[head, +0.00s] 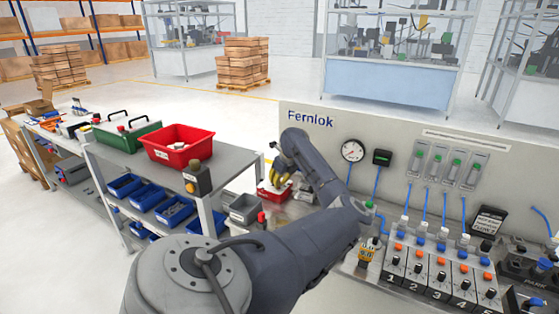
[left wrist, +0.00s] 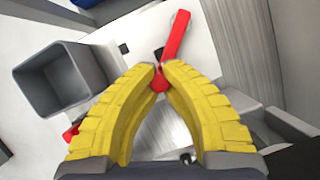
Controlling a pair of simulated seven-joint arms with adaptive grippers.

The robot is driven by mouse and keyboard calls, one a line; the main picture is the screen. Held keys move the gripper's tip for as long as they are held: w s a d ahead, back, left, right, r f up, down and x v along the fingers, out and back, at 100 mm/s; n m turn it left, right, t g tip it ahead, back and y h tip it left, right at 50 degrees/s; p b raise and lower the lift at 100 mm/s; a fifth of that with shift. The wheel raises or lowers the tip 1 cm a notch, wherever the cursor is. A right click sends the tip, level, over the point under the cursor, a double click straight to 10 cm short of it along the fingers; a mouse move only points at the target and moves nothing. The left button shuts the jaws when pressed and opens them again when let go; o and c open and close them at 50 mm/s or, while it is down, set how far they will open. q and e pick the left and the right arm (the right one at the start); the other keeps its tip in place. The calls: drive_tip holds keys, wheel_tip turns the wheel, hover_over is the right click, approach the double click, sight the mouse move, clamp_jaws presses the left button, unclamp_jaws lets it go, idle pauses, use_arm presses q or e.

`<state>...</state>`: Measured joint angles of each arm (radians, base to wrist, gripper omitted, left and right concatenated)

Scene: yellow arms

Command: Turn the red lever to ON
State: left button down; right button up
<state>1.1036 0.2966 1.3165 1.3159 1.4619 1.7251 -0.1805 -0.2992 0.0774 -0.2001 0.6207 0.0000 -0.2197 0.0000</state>
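The red lever (left wrist: 174,38) shows in the left wrist view as a long red bar over a pale plate, slanting up and slightly right from a rounded end. My left gripper (left wrist: 160,67) has its two yellow fingers converging at the lever's lower part, with red showing in the narrow gap between the tips. I cannot tell whether the fingers touch or clamp it. In the head view the left gripper (head: 282,172) is low over the bench's left end, just above a red part (head: 271,192). Any ON marking is not readable. My right gripper is not in view.
A grey bin (left wrist: 62,76) stands left of the fingers, also in the head view (head: 243,208). A small red part (left wrist: 71,131) lies near the left finger. A red crate (head: 180,146) sits on the side table. A gauge (head: 352,151) and numbered switches (head: 437,278) are to the right.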

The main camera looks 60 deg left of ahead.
use_arm(q)
drive_tip(key=c, duration=1.3)
unclamp_jaws()
drive_tip(key=shift+s+a, duration=0.15)
drive_tip(key=v, duration=1.2)
